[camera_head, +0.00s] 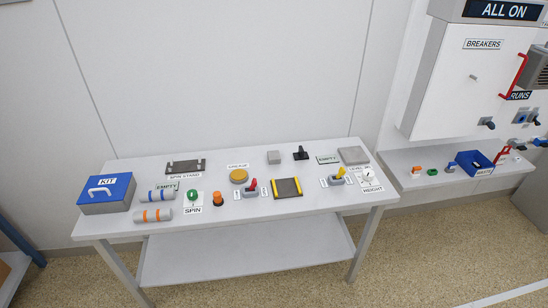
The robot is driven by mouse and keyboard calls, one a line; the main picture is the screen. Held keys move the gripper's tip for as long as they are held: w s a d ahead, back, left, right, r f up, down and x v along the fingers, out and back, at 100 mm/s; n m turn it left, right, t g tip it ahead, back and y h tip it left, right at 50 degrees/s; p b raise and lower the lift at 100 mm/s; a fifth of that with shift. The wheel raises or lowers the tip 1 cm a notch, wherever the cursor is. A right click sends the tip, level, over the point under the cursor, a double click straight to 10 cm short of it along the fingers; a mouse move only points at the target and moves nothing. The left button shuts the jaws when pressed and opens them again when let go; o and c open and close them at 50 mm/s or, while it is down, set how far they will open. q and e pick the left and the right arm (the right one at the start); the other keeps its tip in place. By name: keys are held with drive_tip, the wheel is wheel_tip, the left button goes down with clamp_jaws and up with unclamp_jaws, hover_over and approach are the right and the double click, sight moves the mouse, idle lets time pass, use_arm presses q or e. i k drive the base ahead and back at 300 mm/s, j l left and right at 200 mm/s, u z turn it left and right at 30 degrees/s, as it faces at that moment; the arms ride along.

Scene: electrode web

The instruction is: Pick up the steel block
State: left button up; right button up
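A small grey block (274,157), which looks like the steel block, sits on the white table (225,226) near its back edge, right of the middle. It stands just left of a small black upright part (301,153) and is apart from it. Its top and front face show, and nothing covers it. A flatter grey piece (353,155) lies at the table's right back corner. Neither of my grippers shows in this view.
A yellow button (239,176), a yellow-edged pad (287,187) and toggle levers (251,187) lie in front of the block. A breaker cabinet (465,80) hangs at right above a shelf with a blue bin (474,163).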

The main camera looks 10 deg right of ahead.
sight(274, 158)
drive_tip(key=i+u, duration=0.25)
drive_tip(key=i, duration=0.5)
drive_tip(key=i+l+u, duration=0.2)
drive_tip(key=i, duration=0.6)
